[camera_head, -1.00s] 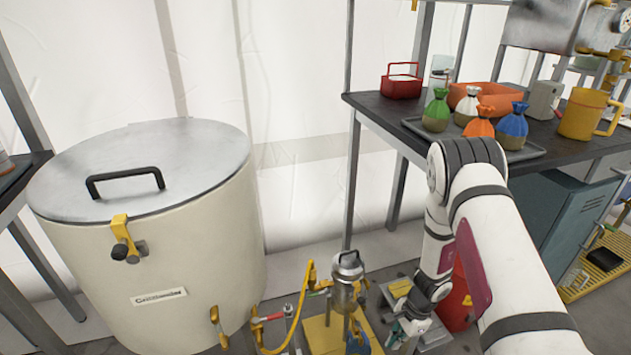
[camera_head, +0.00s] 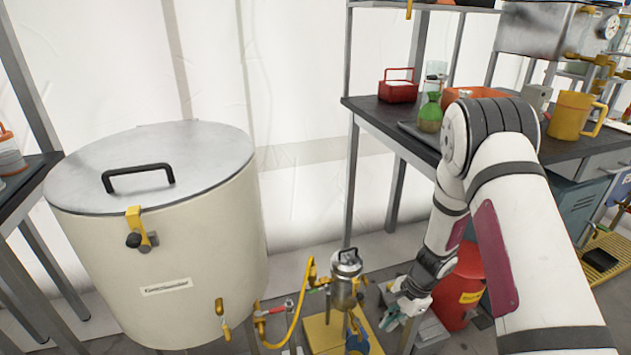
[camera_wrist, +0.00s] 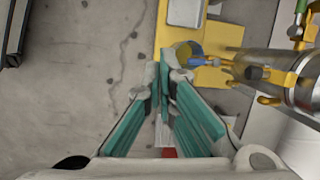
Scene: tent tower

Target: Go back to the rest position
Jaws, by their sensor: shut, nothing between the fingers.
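My gripper (camera_head: 391,318) is low near the floor in the head view, to the right of the small metal canister (camera_head: 345,283) on its yellow base. In the wrist view my gripper (camera_wrist: 165,72) shows its teal-sided fingers with the tips together and nothing between them. The same canister (camera_wrist: 283,75) lies to the right of the fingertips in the wrist view, with a yellow platform (camera_wrist: 185,40) just beyond them. A gap to the canister shows. My arm hides part of the table behind it in the head view.
A large cream tank (camera_head: 160,240) with a metal lid stands at the left. A yellow hose (camera_head: 297,315) runs beside the canister. A red bin (camera_head: 460,290) stands close behind my gripper.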

